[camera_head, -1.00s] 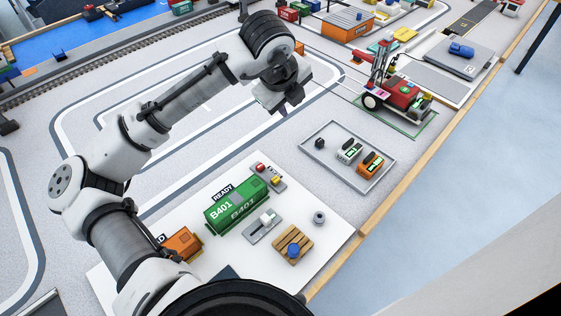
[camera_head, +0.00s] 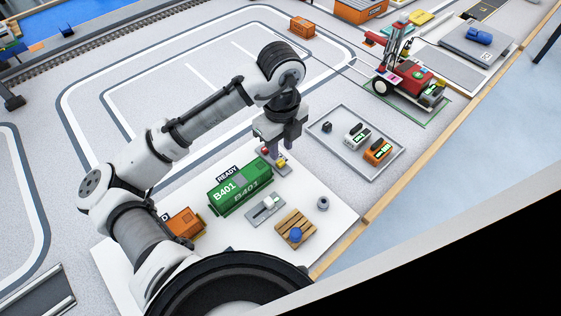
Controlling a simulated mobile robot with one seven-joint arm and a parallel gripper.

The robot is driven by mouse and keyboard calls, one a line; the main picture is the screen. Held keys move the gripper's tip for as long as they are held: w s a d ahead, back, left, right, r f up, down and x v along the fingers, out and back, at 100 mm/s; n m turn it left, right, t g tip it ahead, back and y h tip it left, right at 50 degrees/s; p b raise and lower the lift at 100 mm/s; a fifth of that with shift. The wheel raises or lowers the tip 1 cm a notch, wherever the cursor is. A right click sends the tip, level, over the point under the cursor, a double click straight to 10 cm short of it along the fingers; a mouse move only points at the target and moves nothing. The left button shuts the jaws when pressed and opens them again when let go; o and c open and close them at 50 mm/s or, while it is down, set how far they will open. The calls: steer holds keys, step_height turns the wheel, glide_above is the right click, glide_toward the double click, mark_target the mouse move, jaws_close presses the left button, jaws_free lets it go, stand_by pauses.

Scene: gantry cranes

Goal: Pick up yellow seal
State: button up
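The yellow seal (camera_head: 281,163) is a small yellow piece on a small grey holder (camera_head: 286,171), beside a red piece (camera_head: 265,151). The holder stands on the white board, just behind the right end of the green container B401. My gripper (camera_head: 279,143) points down close above the holder, near the red and yellow pieces. The gripper partly covers the holder's far side. The fingertips are too small and overlapped to tell their opening, and I cannot tell whether they touch anything.
The green container B401 (camera_head: 240,187) with a READY sign is close to the gripper. A grey fixture (camera_head: 265,208), wooden pallet (camera_head: 291,232) with a blue item, and grey ring (camera_head: 323,203) stand nearby. A grey tray (camera_head: 352,169) holds handheld devices; a red vehicle (camera_head: 408,78) stands beyond.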

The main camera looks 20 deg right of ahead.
step_height(320, 180, down, 5)
steer(key=shift+s+p, duration=0.15)
steer(key=shift+p, duration=0.25)
steer(key=shift+c, duration=0.4)
jaws_close()
steer(key=shift+r, duration=0.1)
